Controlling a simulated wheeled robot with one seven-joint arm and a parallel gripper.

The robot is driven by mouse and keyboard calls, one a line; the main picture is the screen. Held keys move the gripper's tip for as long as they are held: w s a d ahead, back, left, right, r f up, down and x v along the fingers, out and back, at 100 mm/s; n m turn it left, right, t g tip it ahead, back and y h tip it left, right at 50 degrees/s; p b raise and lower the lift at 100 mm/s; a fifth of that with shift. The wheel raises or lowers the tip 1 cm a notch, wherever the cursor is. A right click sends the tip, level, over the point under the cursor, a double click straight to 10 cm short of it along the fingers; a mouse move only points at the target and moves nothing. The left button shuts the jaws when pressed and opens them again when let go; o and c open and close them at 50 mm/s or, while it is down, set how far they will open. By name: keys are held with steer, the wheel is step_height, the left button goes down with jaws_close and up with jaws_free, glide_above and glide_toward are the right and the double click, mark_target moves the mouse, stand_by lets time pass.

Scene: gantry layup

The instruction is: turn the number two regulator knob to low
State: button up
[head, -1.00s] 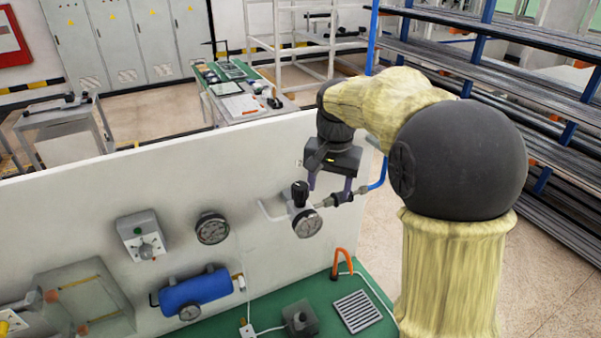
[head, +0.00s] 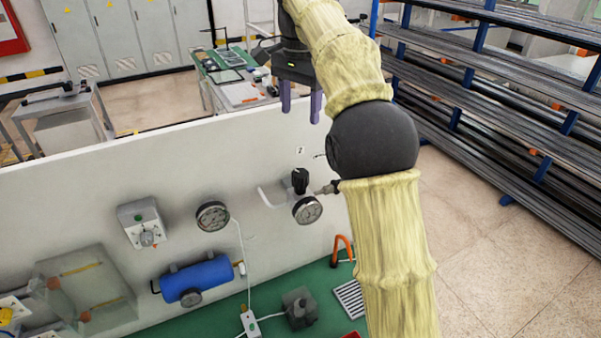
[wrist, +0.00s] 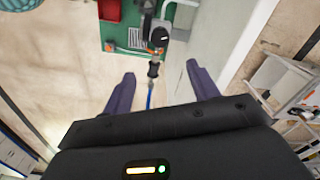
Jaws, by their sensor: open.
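The number two regulator has a black knob (head: 300,180) on top of a metal body, with a round pressure gauge (head: 307,210) at its front. A small label plate marked 2 (head: 300,150) is on the white panel above it. In the wrist view the black knob (wrist: 160,36) shows at the top, beyond the fingers. My gripper (head: 301,108) is open and empty, its two purple fingers pointing down above the panel's top edge, apart from the knob. My gripper also fills the lower wrist view (wrist: 157,82). The knob's pointer setting is too small to read.
The white panel (head: 100,185) also carries another gauge (head: 212,216), a grey switch box (head: 143,224) and a blue tank (head: 196,281). A green bench (head: 265,325) lies below, with an orange hook-shaped part (head: 343,249). Blue racks of bars (head: 500,90) stand at the right.

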mark_target(300, 173)
step_height(300, 173, down, 18)
steer(key=shift+r, duration=0.25)
stand_by(0.8)
steer(key=shift+c, duration=0.3)
steer(key=c, duration=0.9)
